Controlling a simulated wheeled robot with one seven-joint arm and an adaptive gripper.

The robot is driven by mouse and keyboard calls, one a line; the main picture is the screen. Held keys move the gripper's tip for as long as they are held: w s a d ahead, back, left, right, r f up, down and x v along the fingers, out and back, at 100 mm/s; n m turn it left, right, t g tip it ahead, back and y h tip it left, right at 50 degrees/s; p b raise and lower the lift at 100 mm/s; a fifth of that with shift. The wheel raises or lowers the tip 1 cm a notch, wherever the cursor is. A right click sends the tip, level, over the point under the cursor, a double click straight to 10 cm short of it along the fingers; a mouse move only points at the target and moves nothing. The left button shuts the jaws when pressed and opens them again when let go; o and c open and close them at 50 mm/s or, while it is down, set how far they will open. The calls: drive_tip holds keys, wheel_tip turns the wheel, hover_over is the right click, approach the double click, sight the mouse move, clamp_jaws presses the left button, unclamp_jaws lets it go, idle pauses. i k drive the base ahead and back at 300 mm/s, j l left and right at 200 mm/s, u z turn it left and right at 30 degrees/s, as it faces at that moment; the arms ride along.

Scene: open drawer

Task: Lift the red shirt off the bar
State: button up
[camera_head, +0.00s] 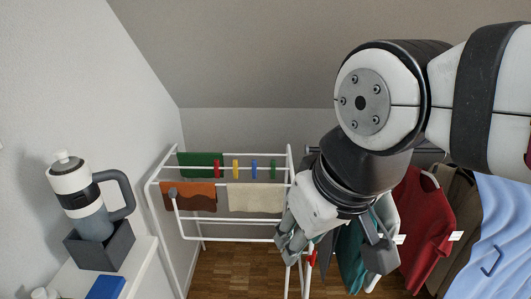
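The red shirt (425,230) hangs at the right in the head view, on a light hanger whose curved top shows at its collar. A small white tag sits at its right sleeve. My arm hides most of the bar above it, so I cannot see how the hanger sits there. My gripper (335,252) points down, left of the red shirt and apart from it in the picture. Its two fingers are spread wide, and it appears empty. A teal garment (350,255) shows behind and between the fingers.
A brown garment (458,210) and a light blue shirt (500,235) hang right of the red shirt. A white drying rack (222,222) with cloths and coloured pegs stands left of my gripper.

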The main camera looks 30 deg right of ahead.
sight(427, 218)
drive_tip(key=z, duration=1.6)
drive_tip(key=i+l+u, duration=0.2)
drive_tip(key=u, duration=0.15)
drive_tip(key=i+l+u, duration=0.25)
drive_tip(key=u, duration=0.15)
drive_tip(key=i+l+u, duration=0.2)
drive_tip(key=l+u, duration=0.15)
